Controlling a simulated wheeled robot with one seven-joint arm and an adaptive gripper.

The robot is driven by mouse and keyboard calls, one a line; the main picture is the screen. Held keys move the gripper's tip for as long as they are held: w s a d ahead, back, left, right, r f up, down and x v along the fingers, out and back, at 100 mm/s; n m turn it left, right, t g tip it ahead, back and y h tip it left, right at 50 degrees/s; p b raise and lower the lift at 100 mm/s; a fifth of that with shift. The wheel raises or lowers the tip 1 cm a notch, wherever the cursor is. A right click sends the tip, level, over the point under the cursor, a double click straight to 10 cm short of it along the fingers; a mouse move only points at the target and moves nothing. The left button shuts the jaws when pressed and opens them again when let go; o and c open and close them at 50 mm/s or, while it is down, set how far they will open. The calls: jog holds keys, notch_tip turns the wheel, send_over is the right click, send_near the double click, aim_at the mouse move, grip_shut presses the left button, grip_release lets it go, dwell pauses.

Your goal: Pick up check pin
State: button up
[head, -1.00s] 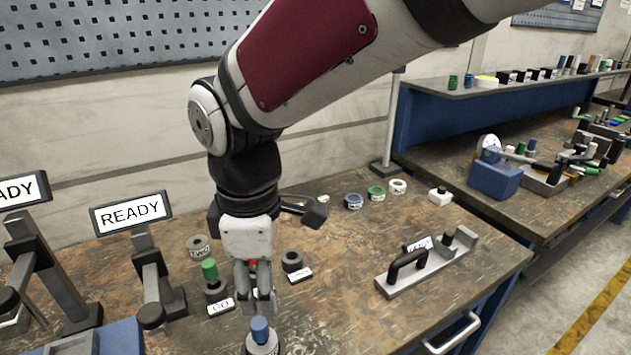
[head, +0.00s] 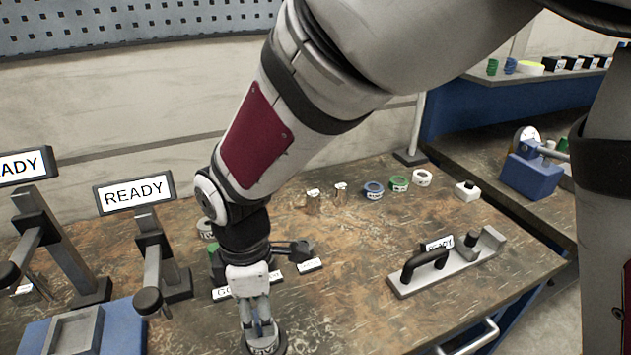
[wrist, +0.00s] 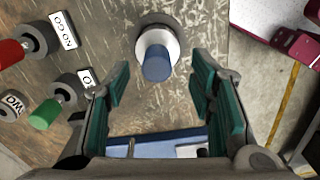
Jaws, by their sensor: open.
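A blue-topped pin (wrist: 156,64), apparently the check pin, stands in a round light collar on a dark base (wrist: 160,23) in the wrist view. My gripper (wrist: 160,76) is open, with its teal-padded fingers apart on either side of the pin and no visible contact. In the head view, my gripper (head: 260,328) points down over the labelled round holder (head: 265,347) near the bench's front edge. The fingers hide the blue top there. The height gap is hard to judge.
A READY sign stand (head: 160,270) and blue fixture (head: 120,325) are at left. A handled fixture (head: 445,265) is at right.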

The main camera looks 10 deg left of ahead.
aim_at(259, 320)
jog(key=f, duration=0.5)
jog(key=shift+w+a, duration=0.1)
jog(key=shift+a, duration=0.1)
grip_shut()
